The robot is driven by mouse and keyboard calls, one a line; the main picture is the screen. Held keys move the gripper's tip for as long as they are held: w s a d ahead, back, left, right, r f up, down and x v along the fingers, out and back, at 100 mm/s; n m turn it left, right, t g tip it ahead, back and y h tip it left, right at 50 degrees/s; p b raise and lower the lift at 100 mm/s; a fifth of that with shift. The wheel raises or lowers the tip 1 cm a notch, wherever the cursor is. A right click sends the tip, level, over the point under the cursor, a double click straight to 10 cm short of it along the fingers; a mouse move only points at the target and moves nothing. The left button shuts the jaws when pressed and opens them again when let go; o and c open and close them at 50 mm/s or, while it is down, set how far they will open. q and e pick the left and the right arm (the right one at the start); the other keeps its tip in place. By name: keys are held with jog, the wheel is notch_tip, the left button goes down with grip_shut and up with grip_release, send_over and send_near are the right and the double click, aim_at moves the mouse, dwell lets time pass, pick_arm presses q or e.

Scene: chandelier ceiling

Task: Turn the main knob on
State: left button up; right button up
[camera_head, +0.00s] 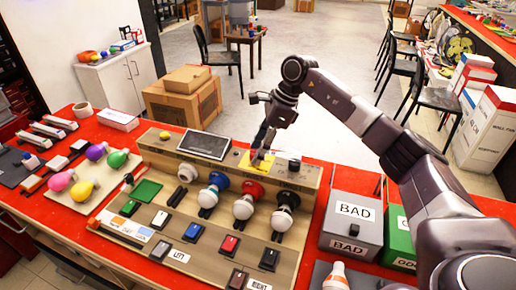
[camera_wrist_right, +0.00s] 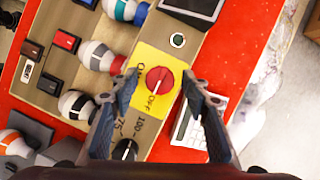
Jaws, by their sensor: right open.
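The main knob (camera_wrist_right: 159,80) is a round red knob on a yellow plate with lettering, of which "OFF" is readable, in the right wrist view. In the head view the yellow plate (camera_head: 244,160) is on the upper panel of the test console, and the knob is largely hidden by my gripper. My right gripper (camera_head: 262,151) points down at the plate. In the wrist view its open fingers (camera_wrist_right: 159,77) lie on either side of the knob, with gaps; contact is not visible. My left gripper is not in view.
A black dial (camera_wrist_right: 125,150) with a number scale is beside the yellow plate. Bulbs in coloured sockets (camera_head: 244,206) and rocker switches (camera_head: 229,245) fill the console's front. A small screen (camera_head: 204,145) is left of the plate. The BAD box (camera_head: 352,241) stands right of the console.

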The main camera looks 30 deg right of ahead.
jog(key=c, duration=1.2)
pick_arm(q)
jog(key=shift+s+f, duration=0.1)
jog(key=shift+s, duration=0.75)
pick_arm(e)
jog(key=shift+o, duration=0.2)
